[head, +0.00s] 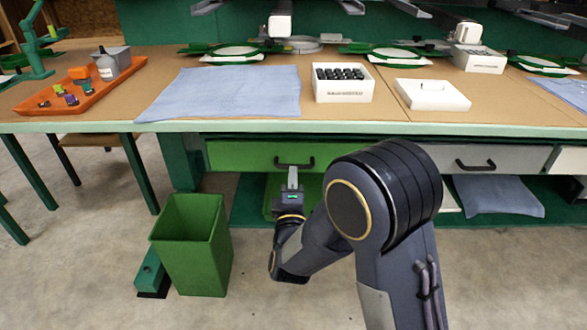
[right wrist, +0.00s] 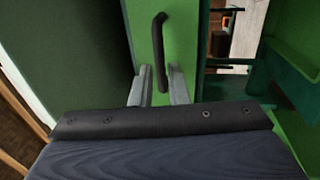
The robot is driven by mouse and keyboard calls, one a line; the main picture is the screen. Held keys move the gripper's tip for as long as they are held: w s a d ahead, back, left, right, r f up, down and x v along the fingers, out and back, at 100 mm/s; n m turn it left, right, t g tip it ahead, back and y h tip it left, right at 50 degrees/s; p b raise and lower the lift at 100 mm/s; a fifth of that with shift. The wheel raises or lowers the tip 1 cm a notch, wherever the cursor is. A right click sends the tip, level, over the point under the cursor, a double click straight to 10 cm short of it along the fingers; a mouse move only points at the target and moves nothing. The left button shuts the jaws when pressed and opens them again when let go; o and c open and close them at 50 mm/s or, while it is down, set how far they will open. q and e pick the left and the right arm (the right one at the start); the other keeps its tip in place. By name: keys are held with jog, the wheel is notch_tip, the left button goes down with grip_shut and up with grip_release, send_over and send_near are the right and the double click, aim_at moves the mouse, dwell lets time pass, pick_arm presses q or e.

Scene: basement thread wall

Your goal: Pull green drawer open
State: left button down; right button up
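The green drawer (head: 236,156) is under the bench's top, and its front looks about flush with the grey drawer beside it. Its black bar handle (head: 308,164) also shows in the right wrist view (right wrist: 158,38). My right gripper (head: 292,172) is in front of the drawer, at the left part of the handle. In the right wrist view its two fingers (right wrist: 160,72) are apart, with the handle's near end between them. I cannot tell whether a finger touches the handle. My left gripper is not in view.
A green bin (head: 190,245) stands on the floor left of my right arm. A grey drawer (head: 445,160) is to the right. On the bench lie a blue cloth (head: 225,92), a white box (head: 343,95) and an orange tray (head: 60,108).

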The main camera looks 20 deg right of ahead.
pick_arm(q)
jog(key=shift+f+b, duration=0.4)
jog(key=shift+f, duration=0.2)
pick_arm(e)
jog(key=shift+x, duration=2.2)
grip_shut()
jog(key=shift+s, duration=0.15)
